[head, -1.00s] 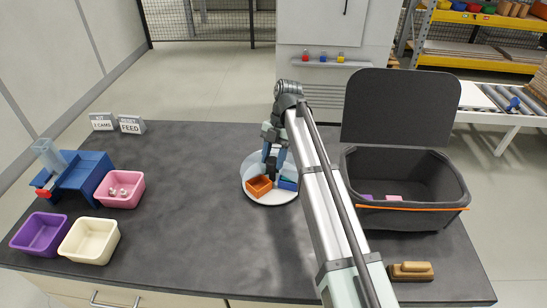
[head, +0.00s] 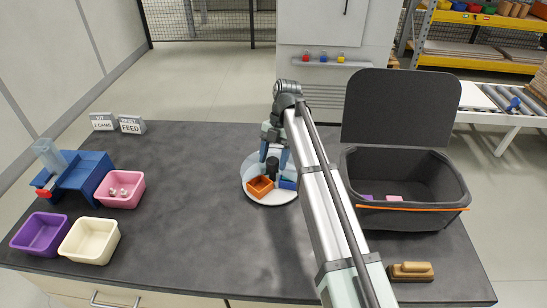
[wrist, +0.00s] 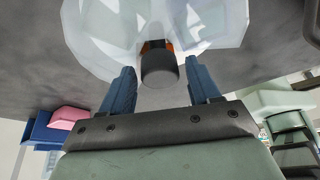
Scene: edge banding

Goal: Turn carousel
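The carousel (head: 256,196) is a round white plate near the middle of the dark table. It carries an orange bin (head: 260,186), a blue bin (head: 287,183) and a dark upright knob (head: 272,167) at its middle. The knob also shows in the wrist view (wrist: 158,72), with a bit of orange beside its far end. My gripper (head: 274,158) is over the carousel with its two blue fingers apart. In the wrist view my gripper (wrist: 160,80) has one finger on each side of the knob, with a visible gap on both sides. My arm hides the carousel's right edge.
An open black crate (head: 405,218) with its lid up stands on the right, with a wooden brush (head: 410,271) in front. On the left are a pink bin (head: 120,202), purple bin (head: 40,250), cream bin (head: 90,256), blue dispenser (head: 80,170) and signs (head: 130,125). The left-middle table is clear.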

